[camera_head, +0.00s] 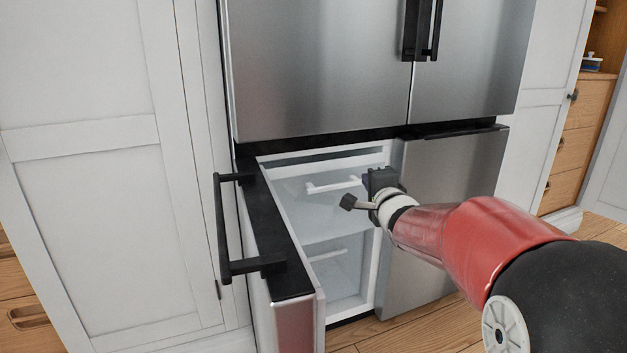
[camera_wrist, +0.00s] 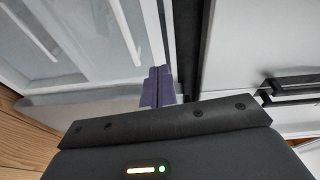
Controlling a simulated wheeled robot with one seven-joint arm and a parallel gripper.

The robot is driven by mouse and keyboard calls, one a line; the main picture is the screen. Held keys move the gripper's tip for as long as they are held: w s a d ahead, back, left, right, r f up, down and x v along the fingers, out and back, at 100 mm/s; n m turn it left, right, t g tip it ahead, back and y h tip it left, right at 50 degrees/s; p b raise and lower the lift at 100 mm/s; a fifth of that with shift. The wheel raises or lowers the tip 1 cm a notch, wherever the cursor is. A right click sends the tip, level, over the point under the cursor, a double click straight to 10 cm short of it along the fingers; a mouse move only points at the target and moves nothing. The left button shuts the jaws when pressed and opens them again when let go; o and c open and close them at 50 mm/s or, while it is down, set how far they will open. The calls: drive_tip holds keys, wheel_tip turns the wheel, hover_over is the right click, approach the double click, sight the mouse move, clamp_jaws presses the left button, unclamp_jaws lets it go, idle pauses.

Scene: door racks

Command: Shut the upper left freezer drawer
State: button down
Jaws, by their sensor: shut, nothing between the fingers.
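The upper left freezer drawer (camera_head: 318,217) shows a pale, see-through front with a white bar handle (camera_head: 333,186), inside the open lower left compartment of the fridge. How far it stands out is hard to tell. My gripper (camera_head: 368,187) is at the right side of this compartment, by the right end of the handle, and partly hides the drawer's upper right corner. In the wrist view, its purple fingers (camera_wrist: 157,88) are together and empty, close to a white edge beside pale panels. I cannot tell whether they touch it.
The lower left freezer door (camera_head: 272,235) stands open toward the viewer, with a black handle (camera_head: 224,230) on its outside. A lower drawer (camera_head: 335,270) sits below. The closed lower right door (camera_head: 440,215) is behind my arm. Wooden floor (camera_head: 420,330) is clear in front.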

drive_tip(key=s+a+f+n+y, duration=0.2)
drive_tip(key=a+y, duration=0.2)
drive_tip(key=a, duration=0.1)
drive_tip(key=b, duration=0.2)
approach(317, 166)
drive_tip(key=x, duration=0.7)
drive_tip(key=shift+s, duration=0.1)
drive_tip(key=p+x, duration=0.6)
drive_tip(key=x, duration=0.2)
drive_tip(key=shift+r, duration=0.25)
drive_tip(key=shift+f, duration=0.1)
